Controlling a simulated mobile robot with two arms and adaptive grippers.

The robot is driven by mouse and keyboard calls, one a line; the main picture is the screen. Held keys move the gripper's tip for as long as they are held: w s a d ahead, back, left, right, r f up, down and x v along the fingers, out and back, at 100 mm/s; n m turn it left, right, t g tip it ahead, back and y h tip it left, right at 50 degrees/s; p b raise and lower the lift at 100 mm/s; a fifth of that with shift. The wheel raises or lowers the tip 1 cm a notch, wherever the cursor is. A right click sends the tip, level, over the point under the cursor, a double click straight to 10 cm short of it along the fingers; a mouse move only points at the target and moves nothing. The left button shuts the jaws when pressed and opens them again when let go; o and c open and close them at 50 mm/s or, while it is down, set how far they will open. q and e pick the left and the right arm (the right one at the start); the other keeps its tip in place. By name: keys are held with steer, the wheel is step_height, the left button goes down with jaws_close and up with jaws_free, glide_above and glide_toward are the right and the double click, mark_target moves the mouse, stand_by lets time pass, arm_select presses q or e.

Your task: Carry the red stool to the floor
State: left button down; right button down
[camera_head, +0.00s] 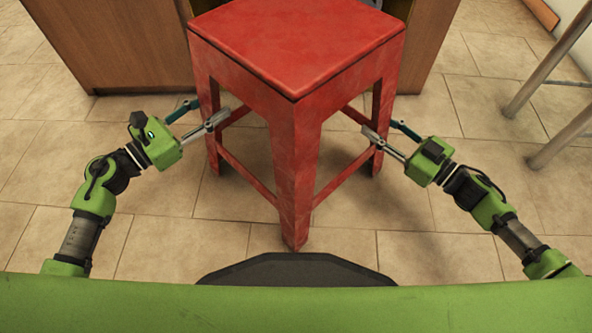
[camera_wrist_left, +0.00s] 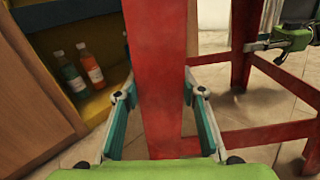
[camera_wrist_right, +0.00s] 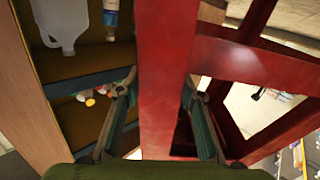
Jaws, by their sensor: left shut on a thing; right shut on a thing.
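The red stool (camera_head: 298,45) stands upright in front of me in the head view, one leg pointing toward me. My left gripper (camera_head: 208,112) is shut on its left leg, and the left wrist view shows that leg (camera_wrist_left: 158,75) between the fingers. My right gripper (camera_head: 381,130) is shut on its right leg, which also shows between the fingers in the right wrist view (camera_wrist_right: 163,70). The tiled floor (camera_head: 150,225) lies beneath the stool. I cannot tell whether the feet touch it. The stool's rear leg is mostly hidden.
A wooden cabinet (camera_head: 110,45) stands close behind the stool. Its shelves hold bottles (camera_wrist_left: 90,65) and a translucent jug (camera_wrist_right: 62,22). Grey metal legs (camera_head: 545,75) stand at the right. Floor to the left and right front is clear.

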arm_select(q)
steer(key=c, duration=1.5)
jaws_free()
steer(key=shift+s+d+f, duration=0.15)
steer(key=shift+d, duration=0.1)
arm_select(e)
steer(key=c, duration=1.6)
jaws_free()
steer(key=shift+s+a, duration=0.15)
steer(key=shift+a, duration=0.1)
arm_select(q)
steer(key=shift+o, duration=0.9)
arm_select(e)
steer(key=shift+o, duration=1.1)
arm_select(q)
steer(key=shift+a, duration=0.1)
arm_select(e)
steer(key=shift+d, duration=0.15)
steer(key=shift+d, duration=0.15)
arm_select(q)
steer(key=v, duration=1.2)
arm_select(e)
steer(key=v, duration=1.1)
steer(key=shift+s+d, duration=0.25)
steer(key=shift+d, duration=0.05)
